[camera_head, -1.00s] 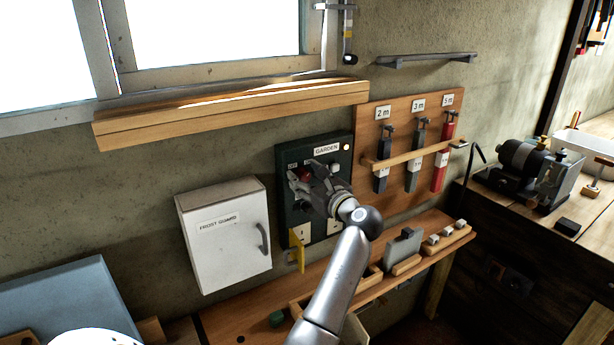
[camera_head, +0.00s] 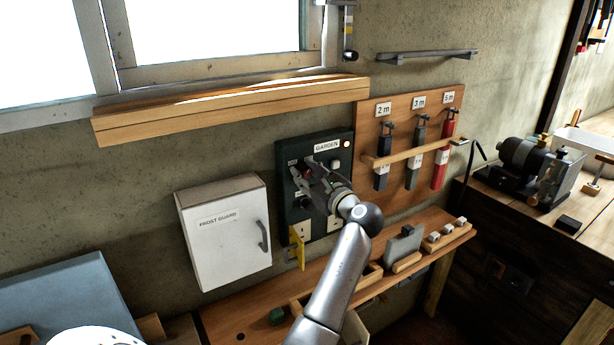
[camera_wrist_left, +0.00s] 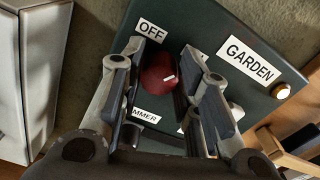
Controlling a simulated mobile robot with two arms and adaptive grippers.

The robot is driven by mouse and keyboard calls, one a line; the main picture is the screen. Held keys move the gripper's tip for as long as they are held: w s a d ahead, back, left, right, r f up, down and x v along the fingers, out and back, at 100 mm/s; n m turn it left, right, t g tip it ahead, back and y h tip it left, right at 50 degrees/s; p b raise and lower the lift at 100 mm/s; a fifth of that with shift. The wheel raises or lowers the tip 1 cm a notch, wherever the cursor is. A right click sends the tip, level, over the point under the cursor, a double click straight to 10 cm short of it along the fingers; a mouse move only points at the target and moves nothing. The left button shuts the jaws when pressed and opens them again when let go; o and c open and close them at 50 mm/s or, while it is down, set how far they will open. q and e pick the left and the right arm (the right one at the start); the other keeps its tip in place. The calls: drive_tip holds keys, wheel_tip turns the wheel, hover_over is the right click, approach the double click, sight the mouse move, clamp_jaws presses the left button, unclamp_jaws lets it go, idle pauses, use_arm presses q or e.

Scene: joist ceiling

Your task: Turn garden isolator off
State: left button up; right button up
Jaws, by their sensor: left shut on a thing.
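The dark green isolator panel (camera_head: 288,215) hangs on the wall, with a GARDEN label (camera_head: 327,146) and a glowing round lamp (camera_head: 347,144). My left gripper (camera_head: 308,172) is at the panel's upper part and covers much of it. In the left wrist view, the red round knob (camera_wrist_left: 158,78) sits between the two fingers of my left gripper (camera_wrist_left: 157,85), which is shut on it. Another label, partly hidden, ends in "MMER". My right gripper is not in view.
A white FROST GUARD box (camera_head: 222,250) is left of the panel. A yellow tag (camera_head: 297,249) hangs below the panel. A wooden board (camera_head: 400,110) with hanging tools is on the right. A wooden shelf (camera_head: 235,318) runs underneath, and a window ledge (camera_head: 230,110) is above.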

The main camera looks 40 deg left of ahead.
use_arm(q)
drive_tip(key=n+b, duration=0.1)
drive_tip(key=n, duration=0.2)
drive_tip(key=shift+f+n+b, duration=0.15)
drive_tip(key=shift+n+b, duration=0.15)
drive_tip(key=n+b, duration=0.2)
drive_tip(key=n, duration=0.1)
drive_tip(key=shift+f+n, duration=0.1)
drive_tip(key=shift+n, duration=0.2)
drive_tip(key=n+b, duration=0.4)
drive_tip(key=n, duration=0.1)
drive_tip(key=shift+s+f, duration=0.1)
drive_tip(key=shift+n+b, duration=1.1)
drive_tip(key=shift+n, duration=0.1)
drive_tip(key=o, duration=1)
